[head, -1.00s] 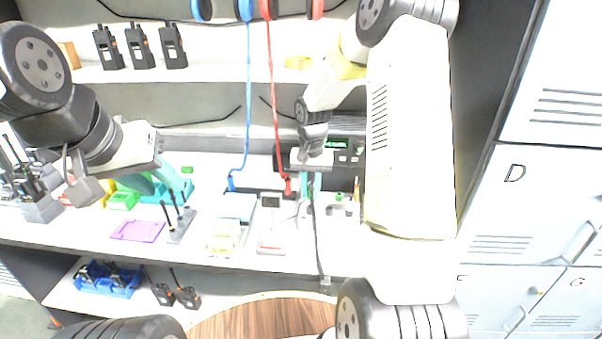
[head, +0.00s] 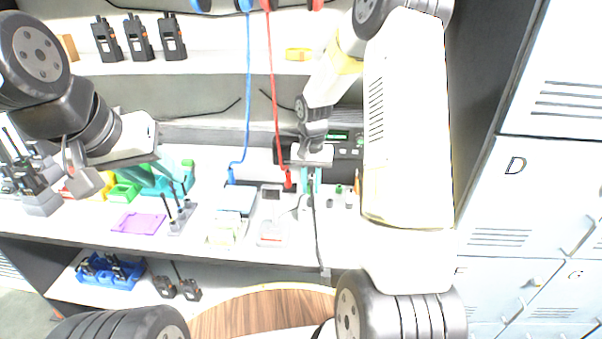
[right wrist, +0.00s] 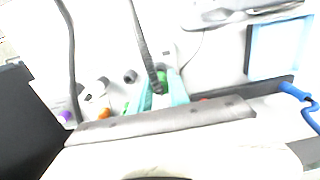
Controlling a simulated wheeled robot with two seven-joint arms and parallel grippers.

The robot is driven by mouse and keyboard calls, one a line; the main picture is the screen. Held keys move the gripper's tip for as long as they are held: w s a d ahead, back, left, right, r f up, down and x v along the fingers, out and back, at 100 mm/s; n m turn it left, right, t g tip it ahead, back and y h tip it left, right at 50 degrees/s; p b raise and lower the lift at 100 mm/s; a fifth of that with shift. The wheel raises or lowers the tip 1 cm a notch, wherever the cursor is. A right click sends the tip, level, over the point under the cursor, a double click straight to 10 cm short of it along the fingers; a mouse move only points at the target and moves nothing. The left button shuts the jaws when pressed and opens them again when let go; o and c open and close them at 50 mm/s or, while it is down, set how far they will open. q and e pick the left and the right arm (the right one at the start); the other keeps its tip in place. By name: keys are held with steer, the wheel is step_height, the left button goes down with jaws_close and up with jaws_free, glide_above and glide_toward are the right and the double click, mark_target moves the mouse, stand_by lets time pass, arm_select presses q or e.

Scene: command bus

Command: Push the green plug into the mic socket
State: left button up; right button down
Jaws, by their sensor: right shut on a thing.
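My right gripper (head: 311,182) is over the bench in front of the black radio unit (head: 346,143). In the right wrist view its teal fingers (right wrist: 162,92) are shut on the green plug (right wrist: 161,77), with a black cable running up from it. The plug is mostly hidden between the fingers. I cannot pick out the mic socket; the gripper and arm cover part of the unit's front. My left gripper (head: 130,158) is at the left above the bench; its fingertips are hard to separate from the teal tray behind.
A red cable (head: 272,90) and a blue cable (head: 247,90) hang left of my right gripper. Small green (head: 339,188) and orange (head: 357,184) pieces stand to its right. A purple tray (head: 138,222) and an antenna holder (head: 182,221) lie left on the bench.

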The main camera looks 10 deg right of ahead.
steer(key=shift+f, duration=1.2)
stand_by(1.7)
steer(key=c, duration=1.2)
jaws_free()
steer(key=shift+o, duration=0.2)
steer(key=shift+r, duration=4)
